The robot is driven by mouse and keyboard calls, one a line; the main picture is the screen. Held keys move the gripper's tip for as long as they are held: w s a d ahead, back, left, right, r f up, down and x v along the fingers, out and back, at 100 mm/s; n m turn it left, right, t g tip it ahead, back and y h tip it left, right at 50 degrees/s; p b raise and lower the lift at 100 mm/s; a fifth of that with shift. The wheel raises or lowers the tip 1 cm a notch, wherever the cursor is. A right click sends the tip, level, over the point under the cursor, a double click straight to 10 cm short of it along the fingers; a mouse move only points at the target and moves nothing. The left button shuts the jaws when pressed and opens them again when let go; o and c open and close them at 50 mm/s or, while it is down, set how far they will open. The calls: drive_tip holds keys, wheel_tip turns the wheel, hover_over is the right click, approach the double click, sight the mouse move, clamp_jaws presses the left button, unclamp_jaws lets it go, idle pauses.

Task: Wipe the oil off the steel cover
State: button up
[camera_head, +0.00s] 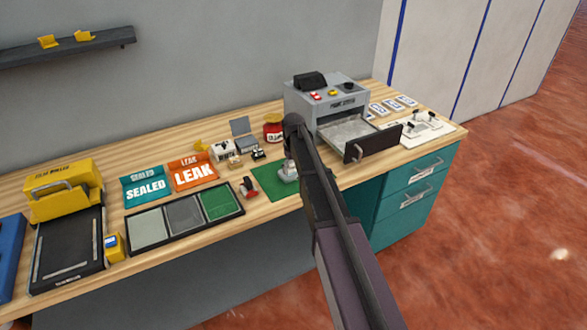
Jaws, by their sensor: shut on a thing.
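My gripper (289,162) points down over the green mat (265,182) near the front edge of the bench. It is shut on a small pale grey thing (288,175), low over or touching the mat. My own arm hides part of both, and the thing is too small to identify. I cannot tell for sure which thing is the steel cover, and no oil can be made out at this size.
A red-and-black item (249,188) and a three-section tray (184,216) lie left of the mat.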

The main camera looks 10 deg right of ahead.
sight(284, 177)
drive_tip(key=shift+a, duration=0.1)
drive_tip(key=shift+s+a, duration=0.35)
drive_tip(key=shift+a, duration=0.6)
drive_tip(key=shift+s+a, duration=0.3)
drive_tip(key=shift+a, duration=0.6)
drive_tip(key=shift+r, duration=0.15)
wheel_tip(284, 177, up, 6)
drive_tip(key=p, duration=0.6)
wheel_tip(284, 177, up, 3)
drive_tip(key=p, duration=0.3)
idle(0.5)
